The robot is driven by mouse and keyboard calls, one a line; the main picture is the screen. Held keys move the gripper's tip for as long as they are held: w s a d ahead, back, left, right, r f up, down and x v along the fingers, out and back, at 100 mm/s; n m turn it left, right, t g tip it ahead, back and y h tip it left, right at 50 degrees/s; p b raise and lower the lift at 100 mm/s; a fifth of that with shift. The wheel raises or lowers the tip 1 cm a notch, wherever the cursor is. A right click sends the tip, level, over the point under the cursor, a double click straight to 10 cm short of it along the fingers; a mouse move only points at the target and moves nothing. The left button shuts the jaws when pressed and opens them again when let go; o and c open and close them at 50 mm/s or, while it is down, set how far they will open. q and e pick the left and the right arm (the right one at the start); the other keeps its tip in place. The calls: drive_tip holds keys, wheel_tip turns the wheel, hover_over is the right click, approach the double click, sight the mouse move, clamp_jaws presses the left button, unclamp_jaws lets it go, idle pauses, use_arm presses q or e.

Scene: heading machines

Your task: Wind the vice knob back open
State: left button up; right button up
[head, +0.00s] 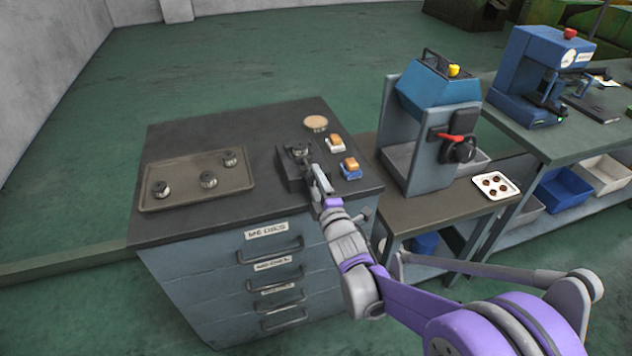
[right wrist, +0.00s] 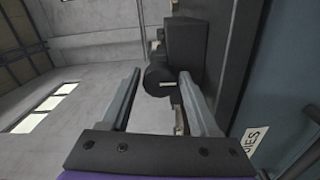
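The small dark vice (head: 289,172) sits near the front right of the dark cabinet top, with a round metal piece (head: 299,149) on it. My right gripper (head: 318,182) is at the vice's front side and hides the knob in the head view. In the right wrist view the black round knob (right wrist: 158,80) shows between the two fingertips of my right gripper (right wrist: 160,74), in front of the dark vice body (right wrist: 184,45). The fingers are apart, with a visible gap on the knob's left; contact on its right is unclear. My left gripper is not in view.
A tray (head: 190,203) with several metal pieces lies left on the cabinet top. A round disc (head: 316,122) and two small blocks (head: 335,143) (head: 350,168) lie right of the vice. A blue-grey press (head: 430,125) with a red lever stands on the adjoining bench.

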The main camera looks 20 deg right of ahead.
drive_tip(key=shift+o, duration=1.2)
drive_tip(key=shift+s, duration=0.1)
drive_tip(key=s, duration=1)
drive_tip(key=shift+s+d, duration=0.15)
drive_tip(key=shift+s, duration=0.2)
